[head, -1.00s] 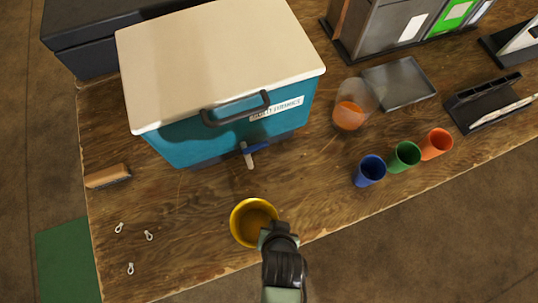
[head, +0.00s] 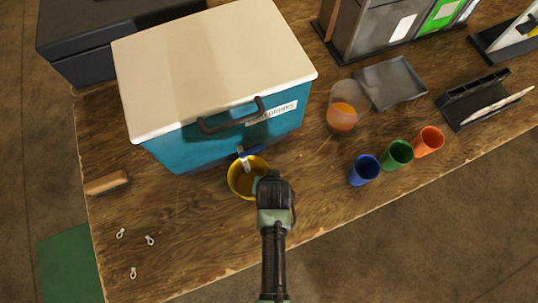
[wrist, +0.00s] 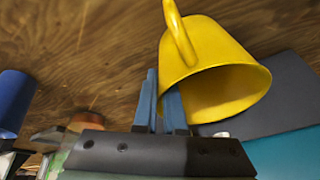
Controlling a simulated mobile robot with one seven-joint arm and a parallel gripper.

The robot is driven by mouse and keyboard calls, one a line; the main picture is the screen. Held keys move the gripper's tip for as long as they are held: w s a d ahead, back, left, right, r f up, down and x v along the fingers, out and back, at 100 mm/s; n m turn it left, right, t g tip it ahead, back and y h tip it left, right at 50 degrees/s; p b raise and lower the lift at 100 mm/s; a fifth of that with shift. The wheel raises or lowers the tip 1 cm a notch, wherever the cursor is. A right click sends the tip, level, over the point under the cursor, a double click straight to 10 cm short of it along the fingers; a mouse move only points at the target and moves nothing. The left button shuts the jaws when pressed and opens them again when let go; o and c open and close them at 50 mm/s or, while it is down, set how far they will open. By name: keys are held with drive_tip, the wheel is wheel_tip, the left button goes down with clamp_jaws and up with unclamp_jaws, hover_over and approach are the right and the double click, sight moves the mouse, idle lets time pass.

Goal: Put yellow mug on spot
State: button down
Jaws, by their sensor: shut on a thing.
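The yellow mug (head: 248,178) is in front of the teal cooler with its opening facing up in the head view. Its rim is just under the cooler's blue and white tap (head: 245,158). My gripper (head: 260,184) is shut on the near right side of the mug. In the wrist view, the blue fingertips (wrist: 163,103) close on the wall at the rim of the mug (wrist: 222,62), whose handle shows above. Whether the mug's base touches the table is hidden. I cannot make out a marked spot.
The teal cooler (head: 225,133) with a white lid stands directly behind the mug. Blue (head: 364,170), green (head: 397,155) and orange (head: 429,139) cups stand to the right, near an orange-filled clear container (head: 343,114). A brush (head: 107,183) and small clips lie left. The table's front edge is clear.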

drive_tip(key=shift+f, duration=0.15)
drive_tip(key=c, duration=1)
unclamp_jaws()
drive_tip(key=v, duration=1.2)
drive_tip(key=shift+p, duration=0.45)
